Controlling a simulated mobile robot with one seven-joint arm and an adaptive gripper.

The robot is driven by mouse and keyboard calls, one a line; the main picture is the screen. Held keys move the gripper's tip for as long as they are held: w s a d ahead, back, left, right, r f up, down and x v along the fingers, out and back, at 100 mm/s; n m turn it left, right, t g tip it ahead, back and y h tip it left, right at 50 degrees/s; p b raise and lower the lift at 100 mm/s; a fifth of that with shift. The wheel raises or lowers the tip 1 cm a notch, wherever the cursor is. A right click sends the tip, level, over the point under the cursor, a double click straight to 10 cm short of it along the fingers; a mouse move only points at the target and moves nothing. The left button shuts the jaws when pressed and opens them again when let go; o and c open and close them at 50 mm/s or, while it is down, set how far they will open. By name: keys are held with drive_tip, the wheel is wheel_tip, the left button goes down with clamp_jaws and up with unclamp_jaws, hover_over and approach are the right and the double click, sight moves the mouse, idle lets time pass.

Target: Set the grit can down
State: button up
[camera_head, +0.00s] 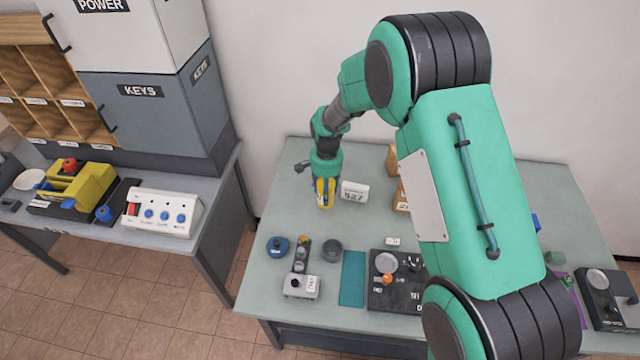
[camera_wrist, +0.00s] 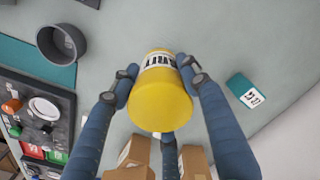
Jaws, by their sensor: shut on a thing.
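The grit can (camera_head: 325,193) is a yellow cylinder at the back left of the grey-green table (camera_head: 290,195). In the wrist view the yellow can (camera_wrist: 160,104) fills the middle, with a white band of dark lettering partly hidden. My gripper (camera_head: 325,180) is shut on it, and in the wrist view blue fingers clasp it from both sides. I cannot tell whether the can touches the table or hangs just above it.
A dark grey bowl (camera_head: 332,250), blue round item (camera_head: 277,247), teal mat (camera_head: 352,280) and black board (camera_head: 385,301) lie nearer the front. Bare tabletop lies between.

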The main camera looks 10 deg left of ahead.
drive_tip(key=w+a, duration=0.3)
drive_tip(key=w, duration=0.4)
drive_tip(key=shift+f+b, duration=0.3)
drive_tip(key=shift+w, duration=0.1)
drive_tip(key=shift+f, duration=0.1)
drive_tip(key=shift+f+b, duration=0.3)
drive_tip(key=shift+f, duration=1.35)
drive_tip(key=shift+f, duration=0.15)
drive_tip(key=o, duration=1.6)
drive_tip(key=shift+c, duration=0.2)
wheel_tip(320, 180, up, 12)
drive_tip(key=p, duration=0.1)
drive_tip(key=shift+p, duration=0.3)
